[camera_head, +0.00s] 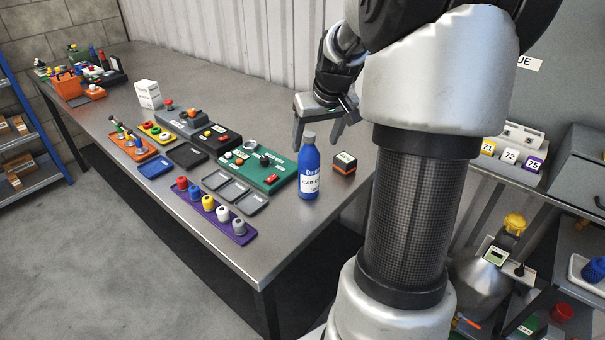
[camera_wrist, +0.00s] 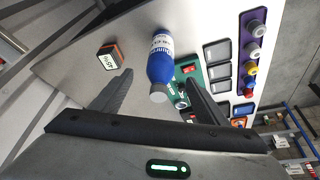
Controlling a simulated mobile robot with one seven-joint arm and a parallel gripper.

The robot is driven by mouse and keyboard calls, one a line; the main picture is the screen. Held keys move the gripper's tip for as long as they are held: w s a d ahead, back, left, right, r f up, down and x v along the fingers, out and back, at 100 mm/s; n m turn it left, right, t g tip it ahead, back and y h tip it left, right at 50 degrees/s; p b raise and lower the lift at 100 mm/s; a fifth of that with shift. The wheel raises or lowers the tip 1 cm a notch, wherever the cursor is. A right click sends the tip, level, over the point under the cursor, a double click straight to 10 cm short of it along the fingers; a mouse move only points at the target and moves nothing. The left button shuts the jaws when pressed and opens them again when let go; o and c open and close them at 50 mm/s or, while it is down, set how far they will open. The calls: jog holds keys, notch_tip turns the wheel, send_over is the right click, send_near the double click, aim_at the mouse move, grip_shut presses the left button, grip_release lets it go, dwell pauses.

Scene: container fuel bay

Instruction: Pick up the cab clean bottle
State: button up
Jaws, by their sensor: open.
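The cab clean bottle (camera_head: 309,170) is blue with a white label and a grey cap. It stands upright on the metal table near the right end. It also shows in the wrist view (camera_wrist: 160,65), between the two fingers and beyond them. My gripper (camera_head: 317,143) is open and empty. In the head view it hangs above and behind the bottle, apart from it. In the wrist view the fingers (camera_wrist: 158,98) are spread on either side of the bottle's line, with the cap towards me.
A small black and orange box (camera_head: 344,163) stands just right of the bottle. A green panel (camera_head: 254,171) lies to its left. A purple rack with several coloured knobs (camera_head: 229,232) lies near the front edge. The corrugated wall (camera_head: 250,40) rises behind the table.

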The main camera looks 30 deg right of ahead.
aim_at(309, 163)
jog(key=x, duration=1.1)
jog(key=shift+s+f, duration=0.15)
grip_shut()
